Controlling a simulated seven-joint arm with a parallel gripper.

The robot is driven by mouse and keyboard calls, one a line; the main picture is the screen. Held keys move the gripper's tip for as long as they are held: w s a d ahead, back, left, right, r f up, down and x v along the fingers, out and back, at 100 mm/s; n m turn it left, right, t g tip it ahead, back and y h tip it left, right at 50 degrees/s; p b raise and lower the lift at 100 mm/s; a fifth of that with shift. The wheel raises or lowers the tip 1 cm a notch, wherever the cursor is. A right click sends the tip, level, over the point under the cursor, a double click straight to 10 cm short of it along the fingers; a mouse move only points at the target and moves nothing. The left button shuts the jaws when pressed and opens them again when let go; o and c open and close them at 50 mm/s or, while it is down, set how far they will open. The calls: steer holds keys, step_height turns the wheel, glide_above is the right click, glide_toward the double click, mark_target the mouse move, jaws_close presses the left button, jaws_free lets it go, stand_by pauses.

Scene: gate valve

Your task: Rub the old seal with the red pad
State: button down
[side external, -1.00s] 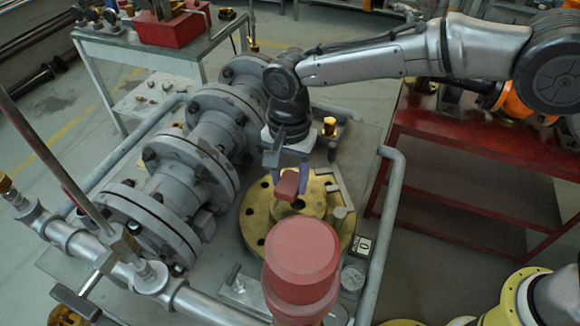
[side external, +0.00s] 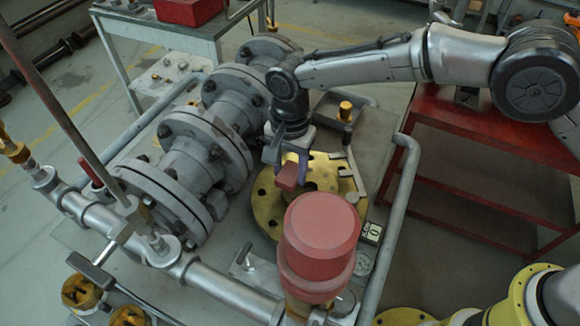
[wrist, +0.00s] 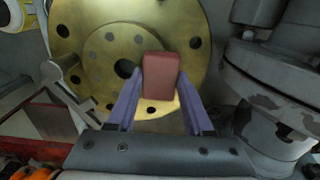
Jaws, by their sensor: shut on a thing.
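The red pad (side external: 288,177) is a small block held between the purple fingers of my gripper (side external: 291,168), which is shut on it. In the wrist view the pad (wrist: 161,75) sits upright between the fingertips. It overlaps the raised centre of a brass flange (wrist: 90,22), beside the dark centre hole. In the side view the flange (side external: 265,208) lies below the pad, partly hidden by a large red cylinder. Whether the pad touches the flange face is unclear. I cannot make out the old seal as a separate thing.
The red cylinder (side external: 322,235) stands in front of the flange. A grey flanged pipe (side external: 195,165) runs along the left. Rails (side external: 405,170) edge the bench, and a gauge (side external: 362,262) sits near the right one. A red table (side external: 470,150) stands at right.

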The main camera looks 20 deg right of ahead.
steer(key=shift+s+d+f, duration=0.1)
steer(key=shift+s+d, duration=0.85)
steer(key=shift+d, duration=0.05)
steer(key=shift+s+a, duration=0.15)
steer(key=shift+s, duration=0.15)
steer(key=shift+w+a, duration=1.35)
steer(key=shift+a, duration=0.1)
steer(key=shift+s+d, duration=1.15)
steer(key=shift+s+d+r, duration=0.1)
steer(key=shift+r, duration=0.55)
steer(key=shift+s+d+r, duration=0.1)
steer(key=shift+r, duration=3.4)
